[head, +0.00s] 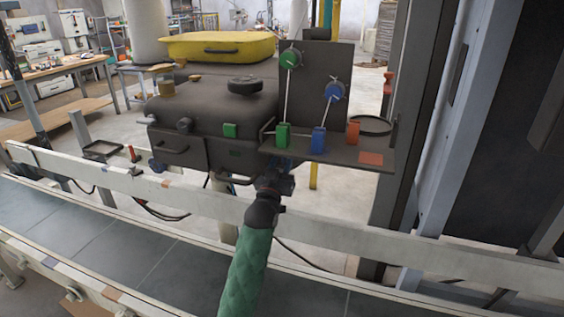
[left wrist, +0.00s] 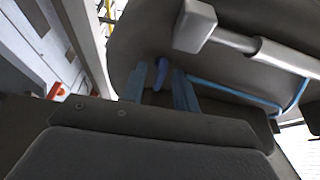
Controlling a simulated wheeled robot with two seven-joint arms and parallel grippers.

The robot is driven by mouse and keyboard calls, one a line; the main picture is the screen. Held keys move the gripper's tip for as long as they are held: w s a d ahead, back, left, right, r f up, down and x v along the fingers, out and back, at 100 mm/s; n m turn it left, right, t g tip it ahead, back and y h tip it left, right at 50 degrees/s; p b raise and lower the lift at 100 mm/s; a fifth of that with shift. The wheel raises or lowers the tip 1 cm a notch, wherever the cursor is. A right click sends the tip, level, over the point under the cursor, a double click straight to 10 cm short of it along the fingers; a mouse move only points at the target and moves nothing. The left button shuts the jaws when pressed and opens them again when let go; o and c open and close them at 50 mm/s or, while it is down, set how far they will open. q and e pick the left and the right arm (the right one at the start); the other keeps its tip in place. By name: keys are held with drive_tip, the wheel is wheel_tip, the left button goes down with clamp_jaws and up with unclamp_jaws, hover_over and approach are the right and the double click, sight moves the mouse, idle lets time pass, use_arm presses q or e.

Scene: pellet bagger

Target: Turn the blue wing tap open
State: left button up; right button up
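A blue wing tap (left wrist: 159,74) shows in the left wrist view, under a dark rounded body. My left gripper (left wrist: 160,87) is open, with one bluish finger on each side of the tap. Small gaps seem to show between tap and fingers; contact is hard to judge. In the head view my left gripper (head: 281,168) reaches up under the front edge of the dark machine (head: 215,100). The tap between its fingers cannot be made out there. My right gripper is not in view.
A side shelf (head: 330,158) carries green, blue (head: 318,140) and orange blocks. A pale rail (head: 370,240) runs below the gripper, beside a conveyor (head: 130,250).

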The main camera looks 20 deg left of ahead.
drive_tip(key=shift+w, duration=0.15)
